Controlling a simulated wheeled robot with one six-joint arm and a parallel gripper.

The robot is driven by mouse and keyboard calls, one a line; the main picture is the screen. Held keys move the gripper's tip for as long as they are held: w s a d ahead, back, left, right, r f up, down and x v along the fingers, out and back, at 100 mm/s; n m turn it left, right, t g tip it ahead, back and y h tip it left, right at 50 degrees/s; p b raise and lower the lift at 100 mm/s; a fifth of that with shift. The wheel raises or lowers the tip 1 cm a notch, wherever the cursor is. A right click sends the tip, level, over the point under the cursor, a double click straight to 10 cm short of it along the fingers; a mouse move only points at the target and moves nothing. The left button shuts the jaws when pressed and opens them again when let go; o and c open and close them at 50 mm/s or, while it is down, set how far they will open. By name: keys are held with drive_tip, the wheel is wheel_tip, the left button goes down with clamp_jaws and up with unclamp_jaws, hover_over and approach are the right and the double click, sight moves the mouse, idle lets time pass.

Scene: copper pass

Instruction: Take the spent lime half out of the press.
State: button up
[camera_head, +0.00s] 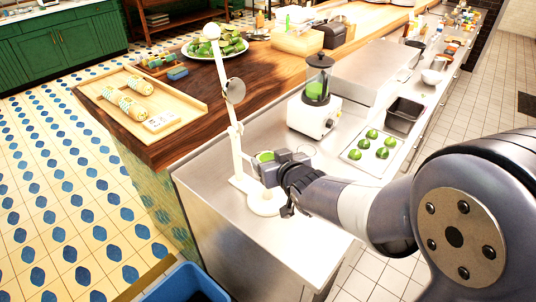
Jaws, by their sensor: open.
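The white press (237,137) stands upright on the steel counter, with a tall post and a round base. A green lime half (265,156) shows at the press's cup, partly hidden behind my gripper. My gripper (266,171) is open at the cup, just in front of and beside the lime half. I cannot tell whether its fingers touch the lime or the cup. The lower part of the cup is hidden by the gripper.
A blender (316,92) with green contents stands behind my gripper. A tray of limes (357,155) and a dark metal pan (405,114) lie to the right. A wooden tray (178,106) is at left. A blue bin (187,284) stands below the counter's front.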

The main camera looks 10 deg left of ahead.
drive_tip(key=shift+w+a+f, duration=0.25)
drive_tip(key=shift+w+a, duration=0.05)
drive_tip(key=shift+w, duration=0.2)
drive_tip(key=c, duration=0.8)
drive_tip(key=shift+o, duration=0.2)
